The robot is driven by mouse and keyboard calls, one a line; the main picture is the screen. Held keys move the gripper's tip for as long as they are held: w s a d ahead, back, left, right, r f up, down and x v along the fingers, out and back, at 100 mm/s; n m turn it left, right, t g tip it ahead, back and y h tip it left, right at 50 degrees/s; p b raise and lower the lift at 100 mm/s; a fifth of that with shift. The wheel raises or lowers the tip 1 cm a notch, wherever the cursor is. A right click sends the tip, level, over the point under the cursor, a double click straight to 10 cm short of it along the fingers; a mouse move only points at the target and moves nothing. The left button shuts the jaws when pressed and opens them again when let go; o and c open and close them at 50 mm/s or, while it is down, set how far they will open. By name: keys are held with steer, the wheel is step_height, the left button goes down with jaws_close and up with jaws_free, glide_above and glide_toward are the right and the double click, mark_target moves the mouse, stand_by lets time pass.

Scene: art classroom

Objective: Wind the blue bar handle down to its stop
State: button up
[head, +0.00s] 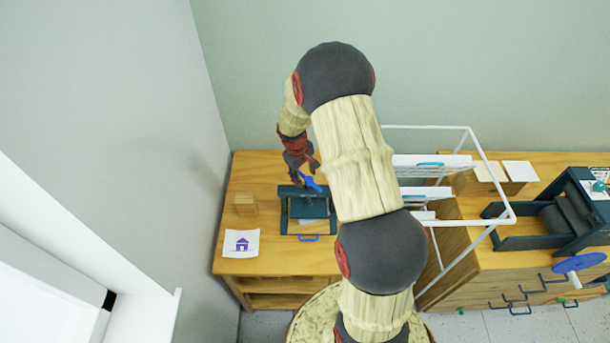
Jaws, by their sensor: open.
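The blue bar handle (311,183) shows at the top of a small dark press (291,214) on the wooden cabinet. It looks tilted, and part of it is hidden behind my gripper and arm. My gripper (306,172) is open, at the upper left end of the handle. I cannot tell whether its fingers touch the handle. A smaller blue loop (309,239) shows at the press's front edge.
A white rack frame (480,150) with sheets stands to the right. Further right is a larger dark press (565,220) with a blue wheel (579,262). The grey wall is close on the left.

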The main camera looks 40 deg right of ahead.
steer(key=c, duration=0.3)
steer(key=c, duration=0.8)
jaws_close()
